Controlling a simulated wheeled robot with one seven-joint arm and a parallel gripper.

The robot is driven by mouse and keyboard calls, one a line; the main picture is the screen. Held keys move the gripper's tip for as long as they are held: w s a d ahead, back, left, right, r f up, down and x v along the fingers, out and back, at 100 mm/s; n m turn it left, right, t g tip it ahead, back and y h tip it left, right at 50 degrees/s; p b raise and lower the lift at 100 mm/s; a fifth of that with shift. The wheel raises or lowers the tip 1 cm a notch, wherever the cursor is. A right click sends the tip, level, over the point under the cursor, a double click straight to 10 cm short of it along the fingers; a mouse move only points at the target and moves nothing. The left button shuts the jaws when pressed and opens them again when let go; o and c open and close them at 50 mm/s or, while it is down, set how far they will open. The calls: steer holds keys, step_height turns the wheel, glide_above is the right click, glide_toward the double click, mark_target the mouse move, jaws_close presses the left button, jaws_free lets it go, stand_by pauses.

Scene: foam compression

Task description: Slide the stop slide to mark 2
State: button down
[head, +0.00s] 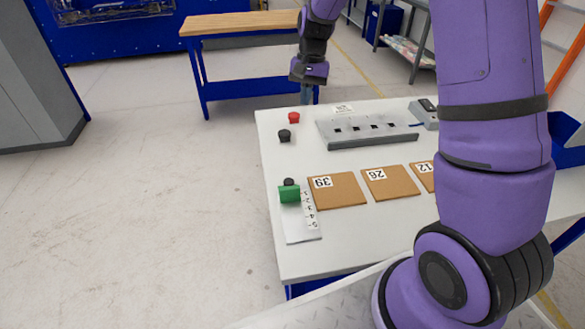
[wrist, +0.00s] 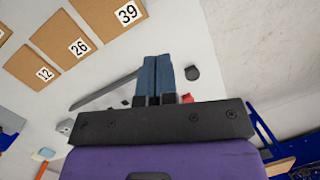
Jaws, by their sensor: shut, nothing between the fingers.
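The green stop slide (head: 289,195) sits near the far end of a white scale plate (head: 302,236) at the table's left edge. A strip of numbers (head: 308,208) runs along the plate's right side. The slide is beside the low-number end; the exact mark is too small to tell. The slide is not visible in the wrist view.
A red button (head: 293,117) and a black knob (head: 284,135) stand near the far left corner. Another black knob (head: 288,182) is just behind the slide. A grey slotted fixture (head: 368,131) and brown numbered pads (head: 338,190) lie to the right.

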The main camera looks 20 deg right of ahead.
mark_target(293, 181)
steer(key=shift+m+g, duration=0.8)
steer(key=shift+g, duration=0.1)
steer(key=f, duration=0.7)
steer(key=a+f, duration=0.1)
steer(key=f, duration=0.7)
steer(key=a+f, duration=0.1)
steer(key=f, duration=0.7)
steer(key=shift+w+a, duration=0.15)
steer(key=shift+w, duration=0.25)
steer(key=shift+s+a+r, duration=0.25)
steer(key=shift+s+a, duration=0.45)
steer(key=shift+s, duration=0.25)
steer(key=shift+s+a, duration=0.45)
steer(key=shift+s, duration=0.1)
steer(key=shift+s+a, duration=0.15)
steer(key=shift+s, duration=0.6)
steer(key=shift+s+a, duration=0.15)
steer(key=shift+s, duration=0.6)
